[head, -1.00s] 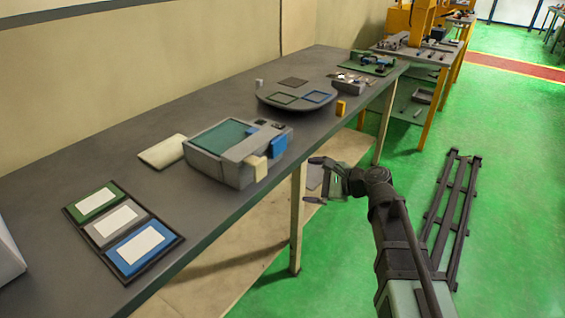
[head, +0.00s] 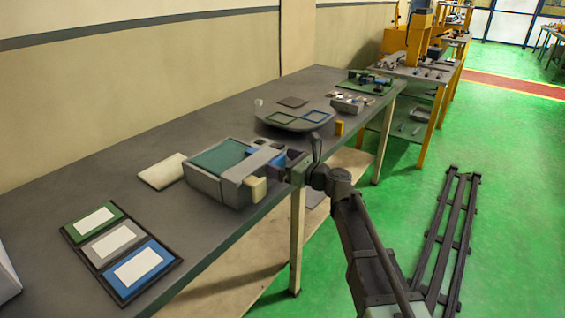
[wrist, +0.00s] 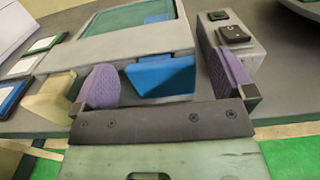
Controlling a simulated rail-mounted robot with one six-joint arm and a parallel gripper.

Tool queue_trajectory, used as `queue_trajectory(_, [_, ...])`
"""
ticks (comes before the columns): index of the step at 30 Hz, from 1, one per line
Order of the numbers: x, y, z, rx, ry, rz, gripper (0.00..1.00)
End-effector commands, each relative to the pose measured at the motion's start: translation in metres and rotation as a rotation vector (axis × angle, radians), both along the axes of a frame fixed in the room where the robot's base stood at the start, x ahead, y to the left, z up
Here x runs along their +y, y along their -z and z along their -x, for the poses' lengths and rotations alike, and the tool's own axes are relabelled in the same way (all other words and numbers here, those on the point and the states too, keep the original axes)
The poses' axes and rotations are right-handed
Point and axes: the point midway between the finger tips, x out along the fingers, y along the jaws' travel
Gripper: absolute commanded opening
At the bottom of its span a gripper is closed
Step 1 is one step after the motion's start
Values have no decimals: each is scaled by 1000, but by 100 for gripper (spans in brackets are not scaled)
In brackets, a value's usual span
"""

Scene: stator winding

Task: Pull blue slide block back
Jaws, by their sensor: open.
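The blue slide block (wrist: 162,77) sits at the front of a grey box-like fixture (wrist: 120,42) with a green top panel. In the wrist view it lies between the two purple finger pads of my gripper (wrist: 165,85), which is open with a gap on both sides of the block. In the head view my gripper (head: 299,167) is at the fixture's front right corner and hides most of the blue block (head: 292,155). A cream block (head: 256,188) sticks out of the fixture's front to the left of the blue one, and also shows in the wrist view (wrist: 52,97).
A tray with green, grey and blue panels (head: 176,262) lies at the table's front left. The floor at right is clear beside a rail (head: 446,245).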

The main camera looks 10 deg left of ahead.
Motion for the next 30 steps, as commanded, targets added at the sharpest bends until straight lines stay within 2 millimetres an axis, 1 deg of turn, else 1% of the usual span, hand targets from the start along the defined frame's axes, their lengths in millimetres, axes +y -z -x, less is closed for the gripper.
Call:
queue_trajectory(2, [3,0,-1,0,0,0,100])
queue_trajectory(7, [3,0,-1,0,0,0,100])
queue_trajectory(8, [3,0,-1,0,0,0,98])
queue_trajectory(21, [2,0,-1,-1,0,0,32])
queue_trajectory(25, [-3,0,2,-1,0,0,32])
queue_trajectory(30, [-24,0,12,-1,1,0,32])
